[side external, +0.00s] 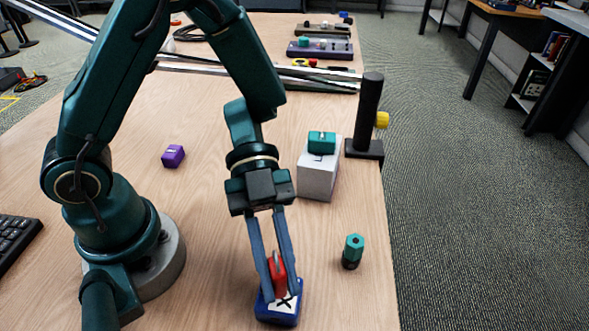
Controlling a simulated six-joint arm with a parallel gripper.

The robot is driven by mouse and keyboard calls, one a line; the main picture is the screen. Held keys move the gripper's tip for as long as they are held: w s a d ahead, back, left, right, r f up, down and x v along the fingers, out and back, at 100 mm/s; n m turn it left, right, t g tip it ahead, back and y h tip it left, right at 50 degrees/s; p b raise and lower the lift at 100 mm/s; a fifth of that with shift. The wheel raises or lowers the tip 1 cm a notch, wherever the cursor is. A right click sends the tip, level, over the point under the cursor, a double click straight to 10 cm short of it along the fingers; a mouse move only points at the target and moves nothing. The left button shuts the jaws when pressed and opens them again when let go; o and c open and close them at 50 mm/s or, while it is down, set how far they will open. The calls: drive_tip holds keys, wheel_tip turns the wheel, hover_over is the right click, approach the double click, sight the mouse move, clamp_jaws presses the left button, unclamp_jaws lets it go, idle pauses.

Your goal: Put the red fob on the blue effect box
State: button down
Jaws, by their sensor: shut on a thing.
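The red fob (278,275) is upright between the fingers of my gripper (281,292), which is shut on it. The blue effect box (277,316) lies on the table near the front, with a white top face bearing a black mark. The fob is directly over the box, at its top; I cannot tell whether it touches the box or is held just above it. The fingers hide parts of the fob and the box's upper edges.
A purple block (173,157) lies left of my gripper. A white box (318,178) with a teal block (321,142) on top stands behind right. A teal-and-black knob (352,252) stands to the right. A black post (369,113) is at the table's right edge. A keyboard (15,243) lies left.

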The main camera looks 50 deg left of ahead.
drive_tip(key=shift+f, duration=0.7)
drive_tip(key=shift+f, duration=0.15)
drive_tip(key=c, duration=0.8)
unclamp_jaws()
drive_tip(key=shift+o, duration=0.2)
